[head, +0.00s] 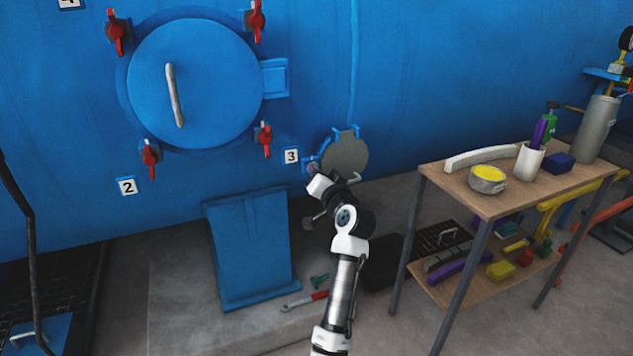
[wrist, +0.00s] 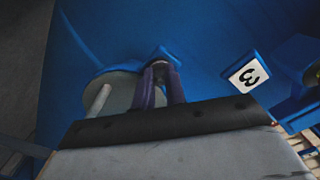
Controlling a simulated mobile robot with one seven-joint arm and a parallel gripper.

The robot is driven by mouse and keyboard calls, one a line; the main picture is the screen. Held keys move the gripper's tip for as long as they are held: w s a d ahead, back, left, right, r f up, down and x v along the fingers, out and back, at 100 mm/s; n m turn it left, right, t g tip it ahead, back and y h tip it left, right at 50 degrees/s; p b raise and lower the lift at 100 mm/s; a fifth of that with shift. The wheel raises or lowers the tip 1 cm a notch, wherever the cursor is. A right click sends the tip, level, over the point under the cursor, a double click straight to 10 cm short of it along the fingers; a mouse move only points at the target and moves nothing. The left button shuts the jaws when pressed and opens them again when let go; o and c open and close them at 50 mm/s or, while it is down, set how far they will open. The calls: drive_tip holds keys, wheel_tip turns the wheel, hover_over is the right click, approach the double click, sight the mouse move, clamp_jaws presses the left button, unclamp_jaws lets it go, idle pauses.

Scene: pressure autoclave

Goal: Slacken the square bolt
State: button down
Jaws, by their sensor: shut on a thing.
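My gripper (head: 313,170) reaches the blue tank wall beside the small grey round cover (head: 347,152), just right of the label 3. In the wrist view its two purple fingers (wrist: 159,85) are shut on a small piece at a blue bracket (wrist: 163,53) on the cover's edge. This appears to be the square bolt (wrist: 159,65); only a bit of it shows between the fingertips. In the head view my gripper hides it. The cover (wrist: 122,88) also shows in the wrist view, with a pale bar handle (wrist: 97,103).
Left of my arm is a large round blue door (head: 215,80) with several red clamps. Below it stands a blue slanted box (head: 252,250). A red-handled tool (head: 305,299) lies on the floor. A wooden shelf table (head: 505,195) with containers stands right.

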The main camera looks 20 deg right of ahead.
drive_tip(key=shift+f+n+b, duration=0.15)
drive_tip(key=shift+n+b, duration=0.25)
drive_tip(key=shift+n, duration=0.3)
drive_tip(key=c, duration=1.7)
unclamp_jaws()
drive_tip(key=s, duration=1.4)
drive_tip(key=shift+d, duration=0.25)
